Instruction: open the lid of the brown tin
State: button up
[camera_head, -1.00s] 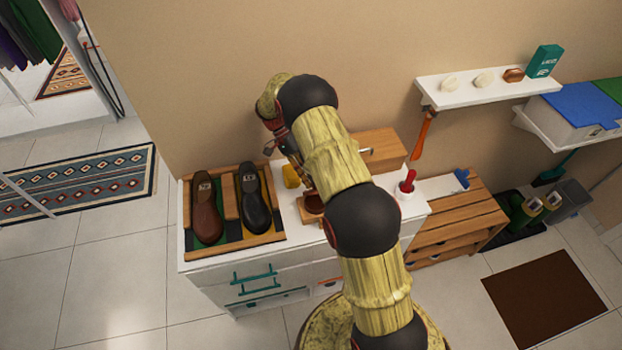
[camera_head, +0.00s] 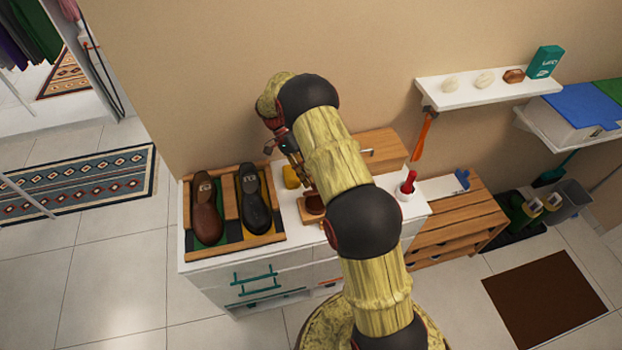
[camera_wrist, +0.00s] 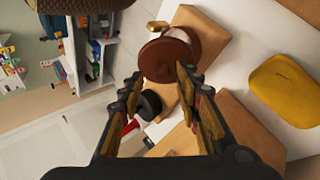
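The brown tin (camera_wrist: 184,42) is at the upper middle of the wrist view, on a pale wooden block (camera_wrist: 213,38). Its round brown lid (camera_wrist: 160,62) faces the camera, and a pale band shows behind it; I cannot tell how far the lid stands open. In the head view a small part of the brown tin (camera_head: 315,204) shows beside my arm. My gripper (camera_wrist: 161,82) is open, its two fingers apart with the near edge of the lid just beyond or between their tips. Contact cannot be told.
A yellow object (camera_wrist: 287,90) lies right of the tin in the wrist view. A shoe tray (camera_head: 228,205) with two shoes fills the cabinet's left side.

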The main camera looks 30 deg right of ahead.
notch_tip(320, 180, up, 9)
jog(key=shift+r, duration=0.15)
dwell(0.4)
